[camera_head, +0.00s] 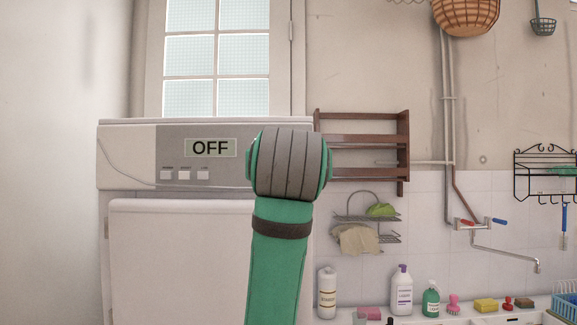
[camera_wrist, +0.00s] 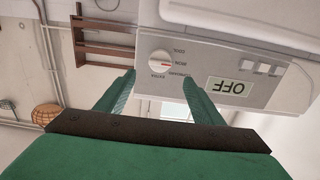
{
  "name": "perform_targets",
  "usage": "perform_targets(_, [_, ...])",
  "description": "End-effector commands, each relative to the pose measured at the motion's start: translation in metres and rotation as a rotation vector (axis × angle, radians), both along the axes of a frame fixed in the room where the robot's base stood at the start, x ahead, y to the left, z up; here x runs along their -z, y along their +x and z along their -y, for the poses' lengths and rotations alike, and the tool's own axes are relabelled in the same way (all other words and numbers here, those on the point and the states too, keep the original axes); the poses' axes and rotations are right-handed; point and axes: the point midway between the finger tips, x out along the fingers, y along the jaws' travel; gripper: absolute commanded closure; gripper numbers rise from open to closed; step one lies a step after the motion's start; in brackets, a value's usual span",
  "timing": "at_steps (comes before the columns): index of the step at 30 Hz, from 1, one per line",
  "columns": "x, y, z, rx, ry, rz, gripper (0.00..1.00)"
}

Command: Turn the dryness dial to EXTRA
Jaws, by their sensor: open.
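The dryer (camera_head: 125,160) stands at the left in the head view, its front panel showing a display (camera_head: 210,148) that reads OFF. The wrist view shows the panel upside down, with the round white dryness dial (camera_wrist: 160,65) and printed labels around it, including EXTRA (camera_wrist: 157,76). A small red mark on the dial faces right, toward the IRON label. My gripper (camera_wrist: 160,77) is open, its two green fingers apart on either side of the dial in the picture. I cannot tell whether they touch the panel. In the head view my arm hides the dial and gripper.
Three pale buttons (camera_head: 185,175) sit under the display. A brown wooden rack (camera_head: 360,145) hangs on the wall right of the dryer. Bottles (camera_head: 402,290) and a sink with a tap (camera_head: 480,225) are at the lower right.

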Motion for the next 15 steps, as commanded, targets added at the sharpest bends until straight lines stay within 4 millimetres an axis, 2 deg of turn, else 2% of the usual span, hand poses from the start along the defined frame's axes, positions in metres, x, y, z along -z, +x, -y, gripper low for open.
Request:
perform_targets(5, [0.0, 0.01, -0.002, -0.003, 0.0, -0.003, 0.39])
perform_targets(15, [0.0, 0.067, -0.004, -0.005, 0.001, -0.003, 0.39])
